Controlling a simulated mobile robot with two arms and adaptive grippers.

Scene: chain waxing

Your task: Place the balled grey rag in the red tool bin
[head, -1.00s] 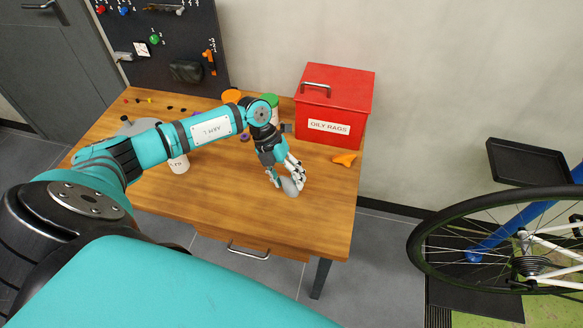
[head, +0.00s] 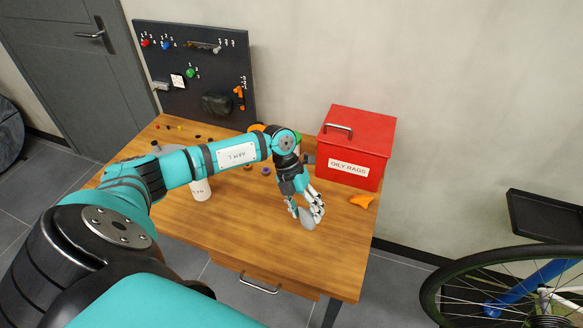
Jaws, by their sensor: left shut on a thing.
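The balled grey rag (head: 308,219) is between the fingers of my left gripper (head: 307,211), which is shut on it. The rag is low over the right front part of the wooden table; I cannot tell whether it touches the top. The red tool bin (head: 385,160), labelled "OILY RAGS", stands at the table's back right corner, beyond the gripper and to its right. Its lid, with a metal handle, looks closed. My right gripper is not in view.
The wooden table (head: 255,228) is bare in front. An orange object (head: 361,200) lies before the bin. A white bottle (head: 201,190) and small items stand near my left arm. A pegboard (head: 195,75) is behind; a bicycle wheel (head: 440,290) is at right.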

